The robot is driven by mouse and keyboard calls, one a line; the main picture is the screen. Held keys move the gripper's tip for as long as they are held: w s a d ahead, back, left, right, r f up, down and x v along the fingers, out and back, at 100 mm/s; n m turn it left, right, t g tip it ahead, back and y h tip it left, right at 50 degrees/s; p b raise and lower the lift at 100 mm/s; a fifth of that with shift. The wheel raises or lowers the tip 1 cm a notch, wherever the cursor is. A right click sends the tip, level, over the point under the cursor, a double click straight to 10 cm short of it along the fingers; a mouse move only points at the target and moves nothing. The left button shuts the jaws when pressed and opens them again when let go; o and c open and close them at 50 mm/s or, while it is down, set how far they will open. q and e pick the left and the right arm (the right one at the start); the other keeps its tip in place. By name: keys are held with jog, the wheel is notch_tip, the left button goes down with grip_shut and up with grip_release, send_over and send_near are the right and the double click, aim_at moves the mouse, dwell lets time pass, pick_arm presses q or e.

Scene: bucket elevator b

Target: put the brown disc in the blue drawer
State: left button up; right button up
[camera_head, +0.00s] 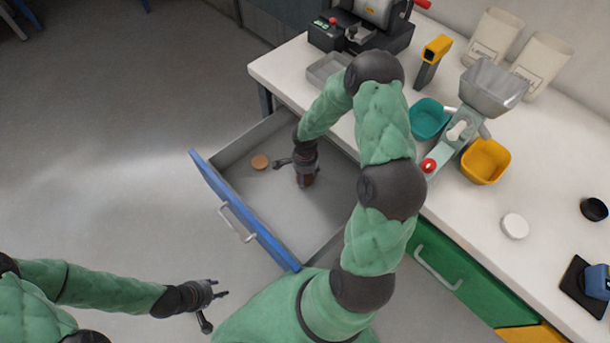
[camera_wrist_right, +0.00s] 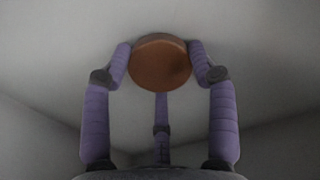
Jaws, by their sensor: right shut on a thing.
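The blue drawer (camera_head: 268,243) is pulled open, with its grey inside showing. My right gripper (camera_head: 304,177) is down inside it, shut on a brown disc. In the wrist view the brown disc (camera_wrist_right: 161,62) sits between the fingertips of the right gripper (camera_wrist_right: 160,66). In the head view the fingers mostly hide it. I cannot tell whether it touches the drawer floor. A lighter, orange-tan disc (camera_head: 260,161) lies in the drawer, left of the right gripper and apart from it. My left gripper (camera_head: 217,308) is open and empty, outside the drawer.
The white worktop (camera_head: 460,205) holds a grey tray (camera_head: 328,68), a teal bowl (camera_head: 428,118), a yellow bowl (camera_head: 486,161), a metal hopper (camera_head: 494,86) and a white disc (camera_head: 515,226). A closed green drawer (camera_head: 455,285) is below. The floor left of the blue drawer is clear.

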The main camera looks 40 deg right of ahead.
aim_at(305, 177)
jog(key=o, duration=1.2)
jog(key=shift+r, duration=0.15)
notch_tip(305, 177, up, 8)
jog(key=p, duration=0.3)
jog(key=shift+f, duration=0.25)
